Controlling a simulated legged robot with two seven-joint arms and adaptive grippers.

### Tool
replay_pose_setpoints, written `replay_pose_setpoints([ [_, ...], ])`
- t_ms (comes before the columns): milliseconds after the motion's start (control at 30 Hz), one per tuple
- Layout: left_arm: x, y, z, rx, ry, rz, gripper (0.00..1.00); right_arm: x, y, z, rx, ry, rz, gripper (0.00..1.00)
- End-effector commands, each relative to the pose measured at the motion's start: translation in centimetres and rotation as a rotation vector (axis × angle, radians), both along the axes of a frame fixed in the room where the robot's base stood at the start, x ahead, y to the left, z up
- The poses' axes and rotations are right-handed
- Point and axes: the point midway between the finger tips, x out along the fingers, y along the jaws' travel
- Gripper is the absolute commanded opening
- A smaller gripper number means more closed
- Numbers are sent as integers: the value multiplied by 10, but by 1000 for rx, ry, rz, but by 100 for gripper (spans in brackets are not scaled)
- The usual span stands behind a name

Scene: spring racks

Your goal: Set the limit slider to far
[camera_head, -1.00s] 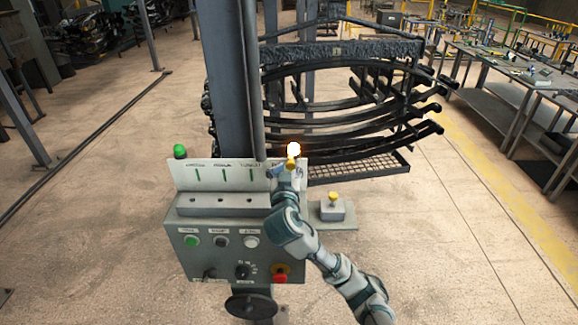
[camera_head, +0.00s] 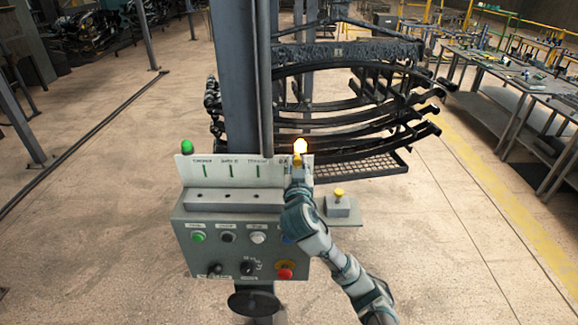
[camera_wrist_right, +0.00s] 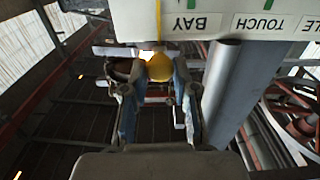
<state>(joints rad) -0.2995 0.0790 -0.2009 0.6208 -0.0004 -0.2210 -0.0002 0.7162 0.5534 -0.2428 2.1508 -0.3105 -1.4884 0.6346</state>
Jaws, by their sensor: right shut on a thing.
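A grey control box (camera_head: 245,232) carries an upright white label plate (camera_head: 218,168) with green marks along its top. A yellow knob (camera_head: 297,160) sits at the plate's right end, below a glowing lamp (camera_head: 301,146). My right gripper (camera_head: 297,168) is at this knob. In the right wrist view, the yellow knob (camera_wrist_right: 160,67) is between the two fingers of my right gripper (camera_wrist_right: 157,72), beside the label reading BAY on the white plate (camera_wrist_right: 207,12). Labels reading TOUCH and one cut off by the frame edge show beside it. My left gripper is out of view.
The box front has a green button (camera_head: 198,237), black and white buttons, a dark selector (camera_head: 247,268) and a red stop button (camera_head: 285,271). A grey post (camera_head: 233,80) stands close behind the plate. A small box with a yellow button (camera_head: 339,192) is to the right.

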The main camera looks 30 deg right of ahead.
Motion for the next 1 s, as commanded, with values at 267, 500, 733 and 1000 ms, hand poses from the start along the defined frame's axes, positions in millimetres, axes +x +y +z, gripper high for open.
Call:
replay_pose_setpoints([
  [267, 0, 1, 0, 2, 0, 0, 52, 0, -4, -3, 3, 7, -1, 36],
  [500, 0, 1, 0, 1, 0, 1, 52, 0, 0, -1, -1, 4, 0, 52],
  [733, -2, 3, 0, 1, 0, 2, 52, -8, 8, 0, -2, 2, 3, 52],
  [1000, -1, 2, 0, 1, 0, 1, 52, -55, 33, -3, 3, 2, 5, 52],
])
